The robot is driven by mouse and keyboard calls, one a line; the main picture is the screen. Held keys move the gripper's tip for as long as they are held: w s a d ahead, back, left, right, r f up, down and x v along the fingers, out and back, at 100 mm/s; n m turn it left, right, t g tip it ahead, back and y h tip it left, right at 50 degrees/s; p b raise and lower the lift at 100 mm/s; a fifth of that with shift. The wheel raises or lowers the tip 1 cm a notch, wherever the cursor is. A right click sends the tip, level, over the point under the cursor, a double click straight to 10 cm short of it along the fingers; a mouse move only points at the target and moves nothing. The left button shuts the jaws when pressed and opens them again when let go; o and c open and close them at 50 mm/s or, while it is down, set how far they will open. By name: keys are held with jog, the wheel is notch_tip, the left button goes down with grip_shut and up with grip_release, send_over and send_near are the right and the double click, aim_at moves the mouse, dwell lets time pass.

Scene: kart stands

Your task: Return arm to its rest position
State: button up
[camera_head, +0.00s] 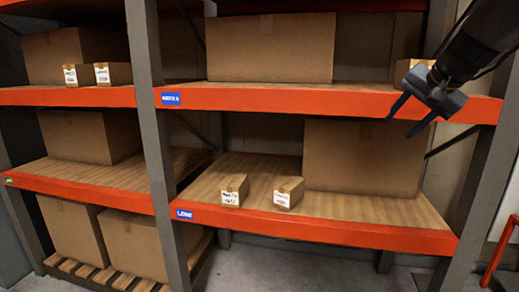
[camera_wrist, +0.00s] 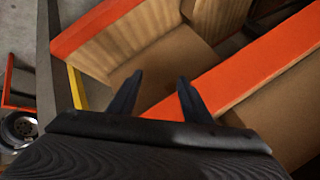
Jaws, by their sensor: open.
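My gripper (camera_head: 405,118) is at the upper right of the head view, in front of the right end of the upper orange shelf beam. Its two dark fingers point down and left. They are spread apart with nothing between them. In the wrist view my gripper (camera_wrist: 153,90) also shows open and empty, with shelf boards and orange beams beyond it.
The upper shelf (camera_head: 300,98) and lower shelf (camera_head: 330,222) have orange front beams. Two small labelled boxes, a left one (camera_head: 233,190) and a right one (camera_head: 288,193), sit on the lower shelf beside a large carton (camera_head: 350,157). A grey post (camera_head: 480,190) stands close to my gripper.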

jog(key=s+a+f+n+g, duration=0.2)
jog(key=s+a+f, duration=0.2)
jog(key=a+f, duration=0.5)
jog(key=s+a+f+n+g, duration=0.3)
jog(key=s+a+f+n, duration=0.1)
jog(key=s+f, duration=0.6)
jog(key=s+a+f+n+g, duration=0.3)
jog(key=s+a+f, duration=0.2)
jog(key=s+f, duration=0.6)
jog(key=shift+a+f+n, duration=0.3)
jog(key=shift+f+n, duration=0.1)
jog(key=shift+f, duration=0.2)
